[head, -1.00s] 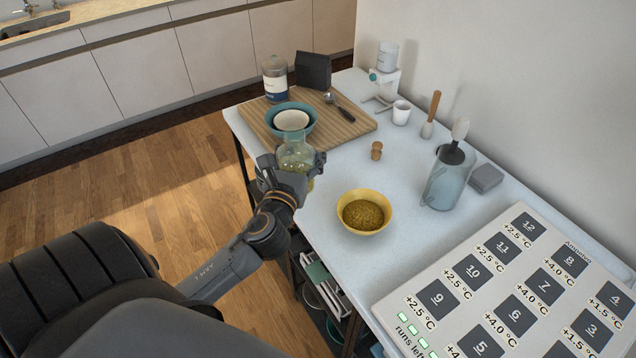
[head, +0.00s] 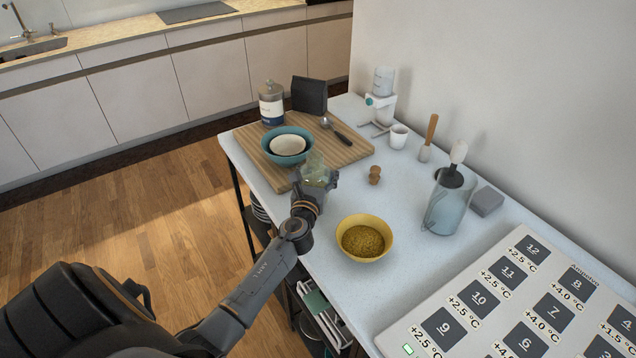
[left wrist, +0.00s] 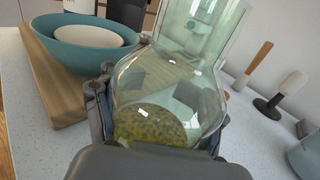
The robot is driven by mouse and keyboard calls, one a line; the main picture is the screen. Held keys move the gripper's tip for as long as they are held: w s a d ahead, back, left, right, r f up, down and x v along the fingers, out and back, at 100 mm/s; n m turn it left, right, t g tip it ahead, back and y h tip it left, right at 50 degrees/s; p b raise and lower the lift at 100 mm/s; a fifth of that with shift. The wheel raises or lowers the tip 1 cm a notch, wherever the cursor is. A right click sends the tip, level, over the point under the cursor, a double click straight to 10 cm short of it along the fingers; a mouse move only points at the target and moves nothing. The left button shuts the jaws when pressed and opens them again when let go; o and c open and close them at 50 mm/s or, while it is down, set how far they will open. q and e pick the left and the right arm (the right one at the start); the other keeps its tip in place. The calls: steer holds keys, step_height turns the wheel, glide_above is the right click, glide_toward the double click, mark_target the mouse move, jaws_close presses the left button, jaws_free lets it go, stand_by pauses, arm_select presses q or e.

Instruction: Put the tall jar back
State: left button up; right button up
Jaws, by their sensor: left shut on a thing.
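A clear greenish glass jar (head: 315,169) with a tall neck is in my left gripper (head: 314,187). It also shows close up in the left wrist view (left wrist: 175,75), with the fingers on both sides of its rounded body. Some yellow-green grainy contents lie in its bottom. The jar is by the near edge of the wooden board; I cannot tell whether its base touches the table. A small cork-like stopper (head: 375,175) stands on the table to the right of the jar. My right gripper is not in view.
The wooden board (head: 345,153) holds a teal bowl (head: 271,151) with a cream bowl inside, a labelled bottle (head: 272,105), a dark block and a spoon. A yellow bowl (head: 378,224) of grains stands nearer. A glass pitcher (head: 447,208) and a button panel (head: 530,300) lie right.

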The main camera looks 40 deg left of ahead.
arm_select(q)
step_height(320, 180, down, 3)
steer(key=shift+r+b, duration=0.15)
steer(key=shift+b, duration=0.45)
steer(key=shift+f, duration=0.25)
steer(key=o, duration=1.4)
steer(key=shift+s, duration=0.1)
steer(key=o, duration=0.6)
steer(key=shift+c, duration=0.2)
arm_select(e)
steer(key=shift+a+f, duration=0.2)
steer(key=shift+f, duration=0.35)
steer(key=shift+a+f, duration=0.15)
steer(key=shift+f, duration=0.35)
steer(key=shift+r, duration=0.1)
